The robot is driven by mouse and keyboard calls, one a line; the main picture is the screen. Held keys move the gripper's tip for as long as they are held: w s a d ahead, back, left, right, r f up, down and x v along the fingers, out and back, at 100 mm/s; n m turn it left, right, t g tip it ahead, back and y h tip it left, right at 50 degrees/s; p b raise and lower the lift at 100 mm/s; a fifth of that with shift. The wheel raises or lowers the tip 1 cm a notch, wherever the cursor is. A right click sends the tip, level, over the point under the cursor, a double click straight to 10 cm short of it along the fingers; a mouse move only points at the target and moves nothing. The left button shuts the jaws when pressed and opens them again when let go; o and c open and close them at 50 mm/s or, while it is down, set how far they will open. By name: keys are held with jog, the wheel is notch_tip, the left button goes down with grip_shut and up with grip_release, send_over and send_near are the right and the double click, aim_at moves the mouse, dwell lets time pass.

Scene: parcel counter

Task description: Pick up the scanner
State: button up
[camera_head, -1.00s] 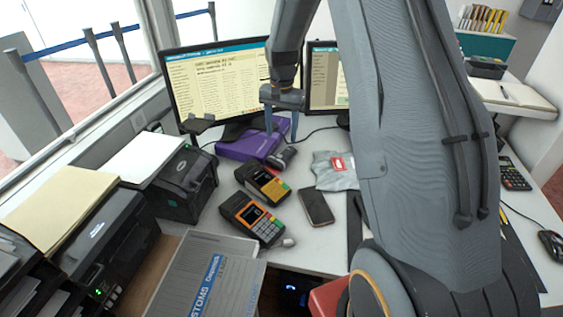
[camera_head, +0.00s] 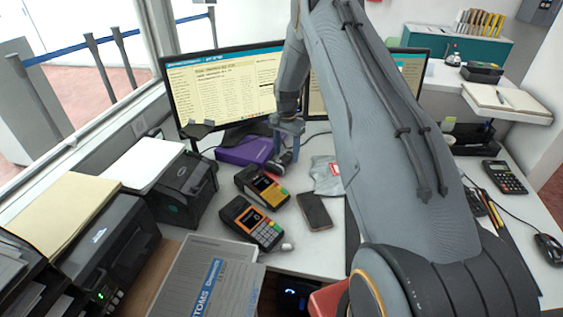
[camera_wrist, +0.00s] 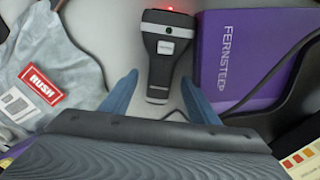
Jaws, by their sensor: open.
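The scanner (camera_wrist: 166,52) is a dark handheld device with a red light at its head, lying on the counter. In the wrist view it lies ahead of my gripper (camera_wrist: 160,98), with its handle end between the two blue fingers. The fingers are apart and do not appear to grip it. In the head view my gripper (camera_head: 287,140) is low over the scanner (camera_head: 284,161), whose upper part is partly hidden by the fingers.
A purple box (camera_wrist: 240,55) lies close on the scanner's right in the wrist view. A grey bag (camera_wrist: 45,70) with a red RUSH label lies on its left. In the head view, card terminals (camera_head: 262,187) and a phone (camera_head: 314,211) lie nearer; monitors (camera_head: 222,88) stand behind.

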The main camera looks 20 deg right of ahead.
jog(key=shift+f, duration=0.75)
jog(key=shift+c, duration=0.2)
jog(key=c, duration=1.2)
